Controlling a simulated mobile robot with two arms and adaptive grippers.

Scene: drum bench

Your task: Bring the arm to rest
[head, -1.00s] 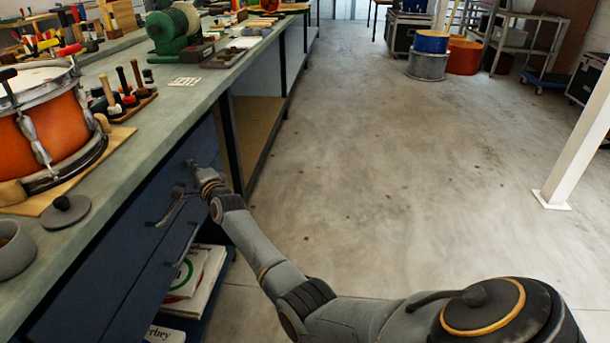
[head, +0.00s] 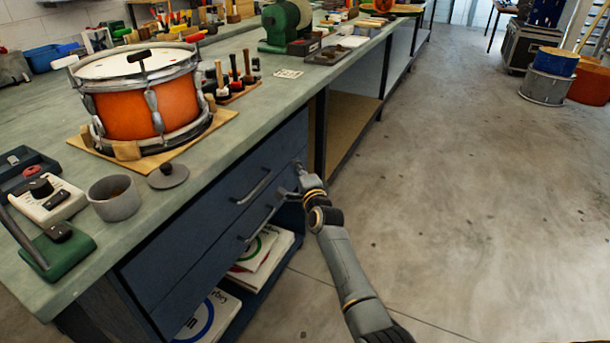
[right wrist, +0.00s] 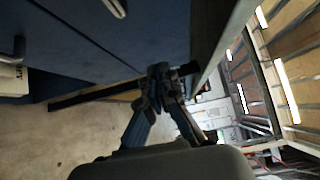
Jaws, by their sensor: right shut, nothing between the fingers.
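My right arm (head: 345,265) reaches in from the bottom of the head view. Its gripper (head: 296,176) is beside the right end of the blue drawer fronts (head: 215,215), close to the bar handles; I cannot tell whether it touches them. In the right wrist view the gripper (right wrist: 160,80) has its fingers together with nothing between them. The blue fronts (right wrist: 150,30) fill the upper left there. The drawers look closed. My left gripper is out of view.
An orange drum (head: 150,108) stands on a wooden board on the bench (head: 215,150). A grey bowl (head: 114,198) and dark lid lie near the edge. Record sleeves (head: 262,250) fill the shelf below. The concrete floor (head: 450,190) to the right is clear.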

